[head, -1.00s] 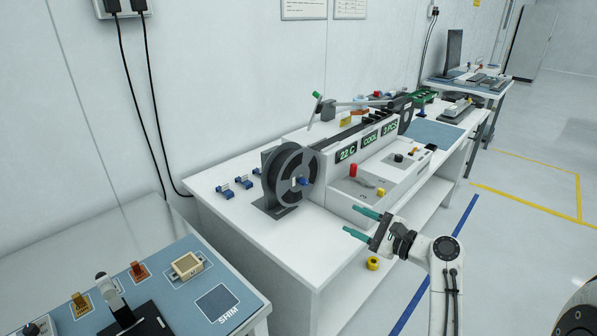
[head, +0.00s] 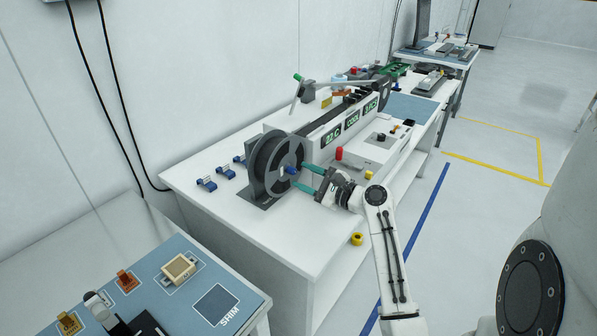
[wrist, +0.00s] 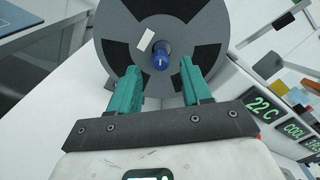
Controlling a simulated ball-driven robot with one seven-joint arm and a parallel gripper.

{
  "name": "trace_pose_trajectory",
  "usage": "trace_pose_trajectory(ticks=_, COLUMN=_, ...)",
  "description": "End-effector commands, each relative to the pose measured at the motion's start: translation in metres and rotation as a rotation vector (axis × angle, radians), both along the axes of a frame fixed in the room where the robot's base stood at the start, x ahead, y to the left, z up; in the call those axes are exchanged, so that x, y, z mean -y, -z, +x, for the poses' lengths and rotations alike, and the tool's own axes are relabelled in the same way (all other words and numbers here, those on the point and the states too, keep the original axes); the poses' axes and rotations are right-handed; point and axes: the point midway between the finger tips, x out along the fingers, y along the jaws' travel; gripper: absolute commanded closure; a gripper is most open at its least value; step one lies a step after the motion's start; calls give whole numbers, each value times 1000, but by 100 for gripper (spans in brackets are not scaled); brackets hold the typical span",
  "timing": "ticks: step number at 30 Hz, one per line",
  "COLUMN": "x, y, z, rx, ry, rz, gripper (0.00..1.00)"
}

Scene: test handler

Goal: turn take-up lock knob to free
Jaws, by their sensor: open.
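The take-up lock knob (head: 291,171) is a small blue knob at the hub of the dark grey take-up reel (head: 265,168). In the wrist view the blue knob (wrist: 161,58) shows a white mark on its face and sits between and just beyond my fingertips. My gripper (head: 308,180) has green fingers and is open, pointing at the reel's hub from the right. In the wrist view the gripper (wrist: 160,75) straddles the line to the knob, with nothing between the fingers. I cannot tell whether a fingertip touches the reel face.
The handler's front panel with green displays (head: 352,118) stands close to the right of the reel. Several blue clips (head: 222,172) lie on the white bench left of the reel. A red knob (head: 339,153) is on the machine. A blue-matted bench (head: 150,262) is at front left.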

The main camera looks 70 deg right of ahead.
Motion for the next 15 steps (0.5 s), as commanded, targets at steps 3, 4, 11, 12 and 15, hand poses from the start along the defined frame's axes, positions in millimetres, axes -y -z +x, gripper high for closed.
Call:
trace_pose_trajectory(ticks=3, x=4, y=-1, z=14, rx=-1, ry=-1, rz=0, gripper=52)
trace_pose_trajectory(ticks=4, x=4, y=-1, z=17, rx=-1, ry=-1, rz=0, gripper=52)
trace_pose_trajectory(ticks=11, x=7, y=0, z=25, rx=0, ry=1, rz=-1, gripper=52)
trace_pose_trajectory(ticks=12, x=7, y=0, z=26, rx=0, ry=1, rz=-1, gripper=52)
trace_pose_trajectory(ticks=15, x=6, y=0, z=26, rx=-1, ry=1, rz=-1, gripper=52)
